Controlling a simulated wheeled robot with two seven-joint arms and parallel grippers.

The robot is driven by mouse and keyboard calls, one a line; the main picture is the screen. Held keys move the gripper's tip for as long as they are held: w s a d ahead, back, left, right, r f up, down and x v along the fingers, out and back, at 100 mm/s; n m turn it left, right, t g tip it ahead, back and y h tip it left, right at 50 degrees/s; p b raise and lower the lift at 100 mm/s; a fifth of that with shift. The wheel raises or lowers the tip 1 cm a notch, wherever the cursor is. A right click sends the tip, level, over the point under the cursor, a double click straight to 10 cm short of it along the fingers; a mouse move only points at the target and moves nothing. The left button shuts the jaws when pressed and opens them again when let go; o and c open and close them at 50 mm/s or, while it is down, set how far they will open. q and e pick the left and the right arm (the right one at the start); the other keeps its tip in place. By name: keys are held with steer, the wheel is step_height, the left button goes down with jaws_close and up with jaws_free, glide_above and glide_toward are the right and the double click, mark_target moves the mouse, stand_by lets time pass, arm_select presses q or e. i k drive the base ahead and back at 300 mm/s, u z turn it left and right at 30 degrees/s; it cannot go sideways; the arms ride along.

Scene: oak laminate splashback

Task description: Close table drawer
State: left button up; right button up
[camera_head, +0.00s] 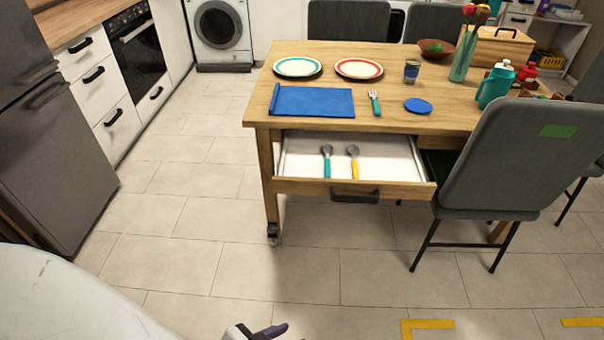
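The wooden table (384,118) has its drawer (300,187) pulled well out towards me. The drawer has a wooden front with a dark handle (354,195) and a pale inside. A teal-handled spoon (327,162) and a yellow-handled spoon (353,163) lie in it. What seems to be the tip of my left gripper (257,332) shows at the bottom edge, apart from the drawer and nearer to me. Most of it is cut off, so its opening is unclear. My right gripper is out of view.
A grey chair (512,160) stands close to the drawer's right end. A grey fridge (55,140) is at the left. The floor before the drawer is clear. Plates, a blue mat (312,101) and a teal bottle (496,85) stand on the table.

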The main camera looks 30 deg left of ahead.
mark_target(391, 165)
steer(key=u, duration=0.65)
steer(key=i, duration=1.25)
steer(key=z, duration=0.25)
steer(key=k, duration=1)
steer(key=u, duration=1.1)
steer(key=i, duration=0.65)
steer(key=z, duration=1.3)
